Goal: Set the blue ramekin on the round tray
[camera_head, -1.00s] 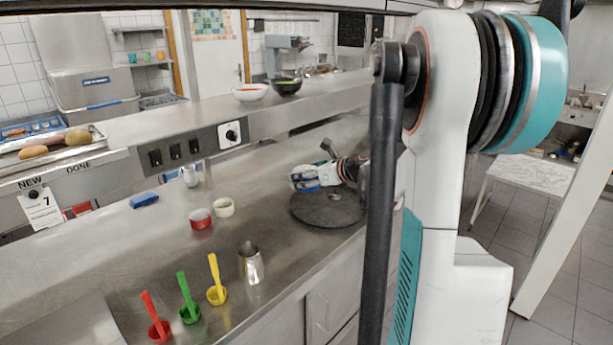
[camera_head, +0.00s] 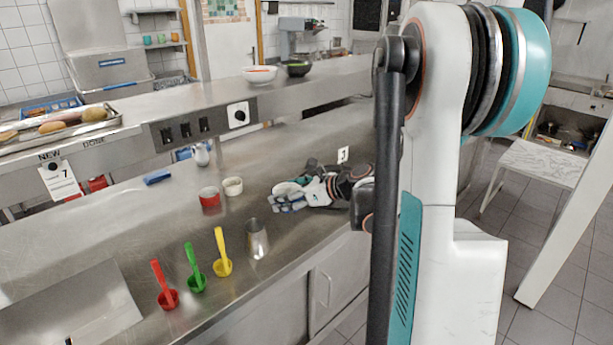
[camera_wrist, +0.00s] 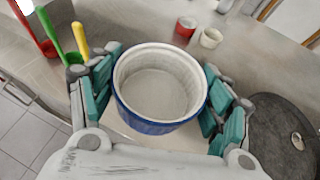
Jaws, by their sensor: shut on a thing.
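My gripper (camera_wrist: 163,84) is shut on the blue ramekin (camera_wrist: 160,92), with teal finger pads on both sides of it. The ramekin is upright, blue outside and white inside, and looks empty. The round tray (camera_wrist: 276,128) is a dark grey disc at the right of the wrist view, beside the gripper, with a small round metal piece on it. The ramekin is not over the tray in that view. In the head view my gripper (camera_head: 288,197) is low over the steel counter; the ramekin is hard to make out there and the tray is not clearly visible.
A red ramekin (camera_head: 209,198) and a cream one (camera_head: 233,186) stand left of my gripper. A metal jug (camera_head: 257,239) stands nearer the front edge. Red (camera_head: 166,287), green (camera_head: 194,270) and yellow (camera_head: 222,255) scoops stand at front left. A blue sponge (camera_head: 157,177) lies farther back.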

